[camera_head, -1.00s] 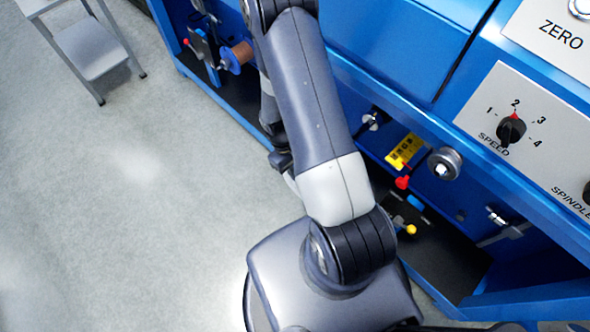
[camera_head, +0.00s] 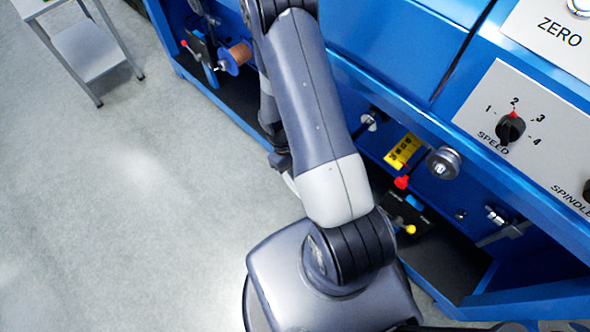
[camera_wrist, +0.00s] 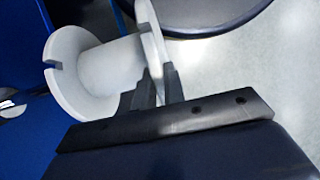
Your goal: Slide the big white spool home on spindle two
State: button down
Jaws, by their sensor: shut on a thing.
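In the wrist view a big white spool (camera_wrist: 111,70) with two wide flanges lies across the upper left. The left flange has a notch in its rim. My gripper (camera_wrist: 157,82) is shut on the spool near its right flange. The spool is off any spindle that I can see. A metal part (camera_wrist: 12,108), perhaps a spindle end, shows at the left edge against blue. In the head view my arm hides the gripper and spool. Bare metal spindles stick out of the blue machine, one beside my arm (camera_head: 369,121) and one at the right (camera_head: 497,214). I cannot tell which is spindle two.
A blue-flanged spool with brown winding (camera_head: 237,57) sits on the machine at the far left. A grey pulley (camera_head: 443,162) and a yellow label (camera_head: 403,151) are right of my arm. A grey side table (camera_head: 90,53) stands upper left. The floor left of the machine is clear.

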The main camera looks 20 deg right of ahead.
jog(key=shift+d, duration=0.15)
dwell(0.5)
jog(key=shift+w+d+b, duration=0.15)
jog(key=shift+w+d, duration=0.1)
jog(key=shift+d, duration=0.4)
jog(key=shift+w+d+b, duration=0.15)
jog(key=shift+w+d, duration=0.1)
jog(key=shift+d, duration=0.35)
jog(key=shift+d, duration=0.1)
dwell(0.4)
jog(key=shift+w+d, duration=0.25)
jog(key=shift+d, duration=0.45)
jog(key=shift+w+d, duration=0.25)
jog(key=shift+d, duration=0.4)
jog(key=shift+d+b, duration=0.1)
jog(key=shift+b, duration=0.25)
jog(key=shift+w+d, duration=0.3)
jog(key=shift+d, duration=0.35)
jog(key=shift+w+d, duration=0.25)
jog(key=shift+d, duration=0.4)
jog(key=shift+d, duration=0.2)
dwell(0.5)
jog(key=shift+w+d+b, duration=0.15)
jog(key=shift+w+d, duration=0.1)
jog(key=shift+d, duration=0.35)
jog(key=shift+w+d+b, duration=0.15)
jog(key=shift+w+d, duration=0.1)
jog(key=shift+d, duration=0.35)
